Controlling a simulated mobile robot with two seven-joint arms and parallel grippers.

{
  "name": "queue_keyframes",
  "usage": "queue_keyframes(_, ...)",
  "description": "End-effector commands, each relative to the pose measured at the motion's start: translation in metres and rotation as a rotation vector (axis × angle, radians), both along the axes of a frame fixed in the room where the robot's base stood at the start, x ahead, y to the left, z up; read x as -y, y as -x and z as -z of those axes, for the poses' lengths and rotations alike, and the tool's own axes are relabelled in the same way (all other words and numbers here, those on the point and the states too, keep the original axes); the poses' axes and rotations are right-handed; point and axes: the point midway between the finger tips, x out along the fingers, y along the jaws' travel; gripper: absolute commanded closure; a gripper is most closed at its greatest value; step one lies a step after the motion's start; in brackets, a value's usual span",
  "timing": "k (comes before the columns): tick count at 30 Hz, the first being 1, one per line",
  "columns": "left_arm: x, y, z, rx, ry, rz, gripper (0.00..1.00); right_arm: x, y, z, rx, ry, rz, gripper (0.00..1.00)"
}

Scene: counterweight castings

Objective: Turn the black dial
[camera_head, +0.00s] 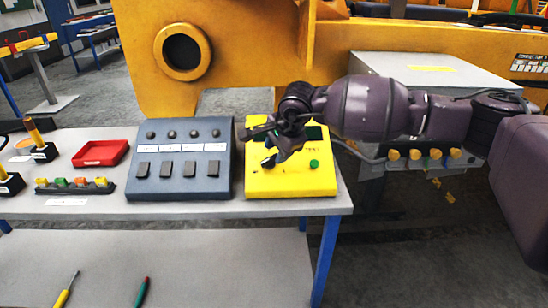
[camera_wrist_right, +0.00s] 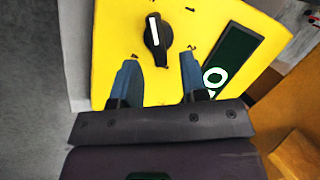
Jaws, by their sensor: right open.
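The yellow panel (camera_head: 290,180) lies on the right end of the grey table. The black dial (camera_wrist_right: 157,40) shows in the right wrist view on the yellow face, with a white pointer stripe and small marks around it. In the head view the dial (camera_head: 269,160) is partly hidden by my right gripper (camera_head: 261,145). My right gripper is open in the right wrist view (camera_wrist_right: 160,80). Its two blue-grey fingertips are short of the dial, one to each side below it, and do not appear to touch it. My left gripper is not in view.
A green button (camera_head: 314,163) and a dark display (camera_wrist_right: 225,60) are on the same panel. A blue-grey switch box (camera_head: 180,185) stands just left of it. A red tray (camera_head: 101,153) is further left. A large yellow machine frame (camera_head: 240,50) stands behind the table.

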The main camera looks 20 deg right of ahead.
Motion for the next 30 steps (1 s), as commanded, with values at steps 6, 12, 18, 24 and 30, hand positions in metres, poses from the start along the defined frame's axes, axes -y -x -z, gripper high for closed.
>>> queue_keyframes(6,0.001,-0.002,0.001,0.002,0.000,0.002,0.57,-0.003,-0.010,0.024,-0.002,0.001,0.000,0.60)
queue_keyframes(12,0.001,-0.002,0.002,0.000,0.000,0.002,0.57,-0.004,-0.013,0.030,0.000,0.001,0.000,0.60)
queue_keyframes(18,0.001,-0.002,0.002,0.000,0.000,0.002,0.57,-0.004,-0.013,0.029,0.000,0.000,0.000,0.60)
queue_keyframes(24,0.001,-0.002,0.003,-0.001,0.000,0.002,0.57,-0.004,-0.013,0.029,0.000,0.000,0.000,0.86)
queue_keyframes(30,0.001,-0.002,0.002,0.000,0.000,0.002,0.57,-0.004,-0.012,0.029,0.001,-0.005,0.008,0.89)
